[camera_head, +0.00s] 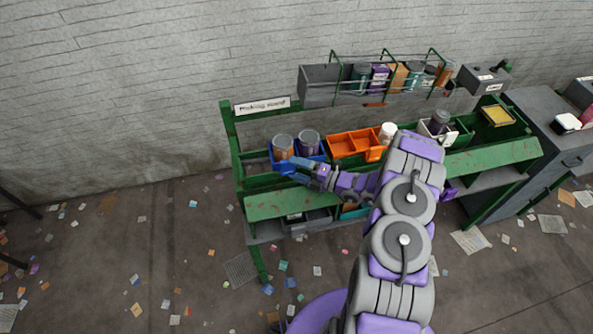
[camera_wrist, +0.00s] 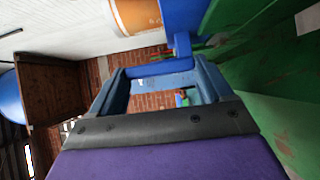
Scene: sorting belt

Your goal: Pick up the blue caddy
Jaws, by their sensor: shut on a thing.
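The blue caddy (camera_head: 281,167) sits at the left end of the green picking stand. It holds an orange can (camera_head: 283,147) and a purple can (camera_head: 309,143), both upright with grey lids. My gripper (camera_head: 297,163) reaches in from the right at the caddy's front side. In the wrist view, the blue fingers (camera_wrist: 170,68) are shut at a small blue part beside the caddy's blue wall (camera_wrist: 182,18). The orange can (camera_wrist: 137,15) shows behind that wall. The fingers hide part of the caddy's front, and its underside is hidden.
An orange caddy (camera_head: 342,145) stands just right of the blue one, with a white bottle (camera_head: 388,132) beside it. A pale caddy with a dark can (camera_head: 439,121) and a yellow tray (camera_head: 497,116) lie farther right. A wire-railed shelf (camera_head: 322,88) of cans hangs above.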

